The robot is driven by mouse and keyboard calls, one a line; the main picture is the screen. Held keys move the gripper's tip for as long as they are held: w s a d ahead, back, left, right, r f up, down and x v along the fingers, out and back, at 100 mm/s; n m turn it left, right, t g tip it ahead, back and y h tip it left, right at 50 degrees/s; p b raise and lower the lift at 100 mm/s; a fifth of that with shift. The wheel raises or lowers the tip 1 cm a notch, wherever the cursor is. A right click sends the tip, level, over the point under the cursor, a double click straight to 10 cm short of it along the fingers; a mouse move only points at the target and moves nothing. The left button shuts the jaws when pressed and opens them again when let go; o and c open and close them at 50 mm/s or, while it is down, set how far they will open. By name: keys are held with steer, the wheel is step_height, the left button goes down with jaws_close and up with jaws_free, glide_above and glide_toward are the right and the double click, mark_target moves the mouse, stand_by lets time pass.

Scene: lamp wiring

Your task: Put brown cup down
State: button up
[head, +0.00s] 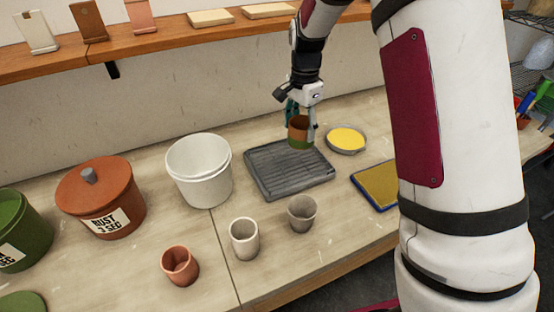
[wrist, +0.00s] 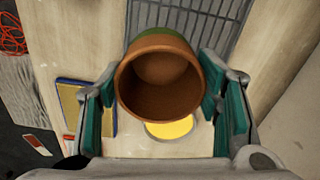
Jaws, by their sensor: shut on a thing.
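The brown cup (head: 299,129) has a green lower part and is held in my gripper (head: 301,125). In the head view it hangs upright above the back right part of the grey ribbed tray (head: 262,181). In the wrist view the brown cup (wrist: 161,84) shows its open mouth between the green finger pads of my gripper (wrist: 164,105). The fingers are shut on its sides. The tray's ribbed surface (wrist: 190,14) shows beyond the cup. I cannot tell exactly how high the cup is above it.
A round dish of yellow (head: 346,139) is just right of the tray. A blue-edged yellow pad (head: 376,187) lies farther right. A white bucket (head: 200,172) stands left. A grey cup (head: 302,214), a white cup (head: 244,239) and a pinkish cup (head: 179,266) stand in front.

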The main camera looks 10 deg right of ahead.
steer(key=shift+w+a+r+m, duration=0.2)
steer(key=shift+a+m, duration=0.2)
steer(key=shift+m, duration=0.05)
steer(key=shift+w+a+r+m, duration=0.15)
steer(key=shift+a+m, duration=0.2)
steer(key=shift+m, duration=0.1)
steer(key=shift+a+f, duration=0.1)
steer(key=shift+f, duration=0.1)
step_height(320, 180, down, 10)
steer(key=shift+r+p, duration=0.25)
steer(key=shift+p, duration=0.45)
steer(key=o, duration=1.3)
steer(key=shift+f, duration=0.15)
steer(key=shift+c, duration=0.2)
